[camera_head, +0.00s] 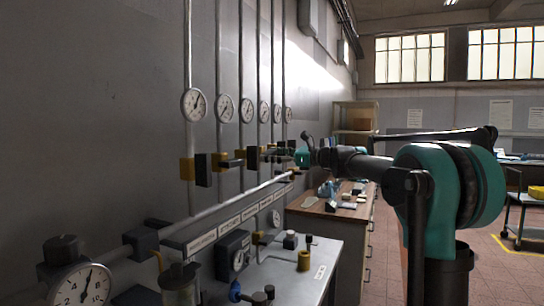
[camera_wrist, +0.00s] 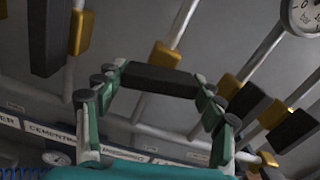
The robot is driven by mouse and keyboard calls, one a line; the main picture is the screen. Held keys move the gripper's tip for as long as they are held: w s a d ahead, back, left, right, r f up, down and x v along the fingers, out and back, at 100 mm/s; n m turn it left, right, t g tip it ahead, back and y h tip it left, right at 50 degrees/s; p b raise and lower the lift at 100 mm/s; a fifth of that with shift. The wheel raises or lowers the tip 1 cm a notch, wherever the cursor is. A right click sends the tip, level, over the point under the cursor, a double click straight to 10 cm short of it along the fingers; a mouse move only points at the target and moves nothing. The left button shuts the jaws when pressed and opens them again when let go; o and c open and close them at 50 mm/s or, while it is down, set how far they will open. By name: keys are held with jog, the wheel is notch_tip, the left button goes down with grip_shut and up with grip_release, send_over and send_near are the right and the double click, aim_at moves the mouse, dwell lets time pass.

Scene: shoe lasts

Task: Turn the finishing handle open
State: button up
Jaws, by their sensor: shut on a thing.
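A row of black valve handles with yellow valve bodies sits on vertical pipes along the left wall. My gripper (camera_head: 303,157) is at the far part of this row in the head view. In the wrist view, my gripper's green fingers (camera_wrist: 158,86) are shut on a black handle (camera_wrist: 158,80), one finger at each end. The handle lies roughly across its pipe, in front of a yellow valve body (camera_wrist: 164,54). The labels are too small or cut off to tell which one names this handle. In the head view my gripper hides most of the held handle.
Neighbouring handles stand close by: one on the left (camera_wrist: 46,38), two on the right (camera_wrist: 248,104) (camera_wrist: 291,131). Round gauges (camera_head: 194,105) hang above the valves. A metal bench (camera_head: 310,268) and a wooden-topped cabinet (camera_head: 330,208) stand below. Open floor lies at the right.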

jog(key=n, duration=0.4)
jog(key=shift+n, duration=0.3)
jog(key=n, duration=0.3)
jog(key=shift+n, duration=0.3)
jog(key=n, duration=0.3)
jog(key=shift+n, duration=2.1)
jog(key=o, duration=1.2)
jog(key=shift+c, duration=0.2)
jog(key=v, duration=1.2)
